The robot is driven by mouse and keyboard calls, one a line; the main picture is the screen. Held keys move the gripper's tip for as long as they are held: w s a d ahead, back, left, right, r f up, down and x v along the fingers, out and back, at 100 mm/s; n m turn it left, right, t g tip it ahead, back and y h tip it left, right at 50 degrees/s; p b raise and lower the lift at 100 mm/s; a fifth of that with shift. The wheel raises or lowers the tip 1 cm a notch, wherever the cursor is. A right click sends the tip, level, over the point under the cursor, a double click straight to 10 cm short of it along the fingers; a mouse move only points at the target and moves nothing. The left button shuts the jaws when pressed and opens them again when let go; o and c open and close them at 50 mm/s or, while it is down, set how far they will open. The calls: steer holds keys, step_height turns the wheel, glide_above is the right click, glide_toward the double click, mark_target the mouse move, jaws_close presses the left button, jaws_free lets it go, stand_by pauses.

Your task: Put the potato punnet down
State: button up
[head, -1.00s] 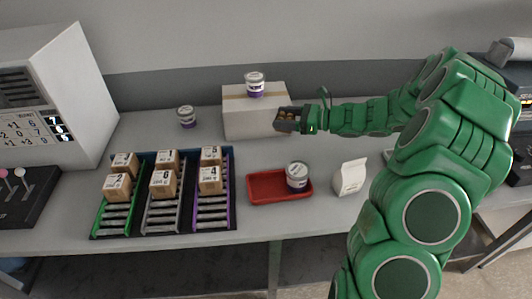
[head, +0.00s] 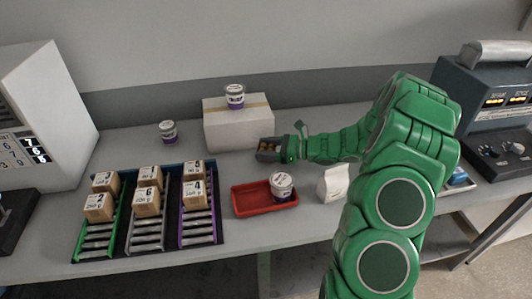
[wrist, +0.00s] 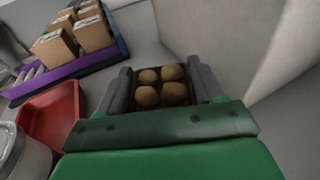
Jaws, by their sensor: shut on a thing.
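The potato punnet (wrist: 161,85) is a dark tray with several round brown potatoes, seen from above in the wrist view between my two fingers. In the head view the punnet (head: 268,148) shows small, at the front right of the cardboard box. My green gripper (head: 284,149) is shut on the punnet and holds it level. I cannot tell whether its underside touches the table.
A white box (head: 236,129) with a tub (head: 235,97) on top stands behind the punnet. A red tray (head: 248,202) holding a tub (head: 281,187) lies in front. A white bag (head: 333,184) stands right, a rack (head: 150,239) of numbered boxes left.

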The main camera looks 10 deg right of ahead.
steer(key=shift+f, duration=0.85)
steer(key=shift+f, duration=0.15)
steer(key=o, duration=1.1)
steer(key=shift+r, duration=0.2)
steer(key=v, duration=0.7)
steer(key=shift+d, duration=0.25)
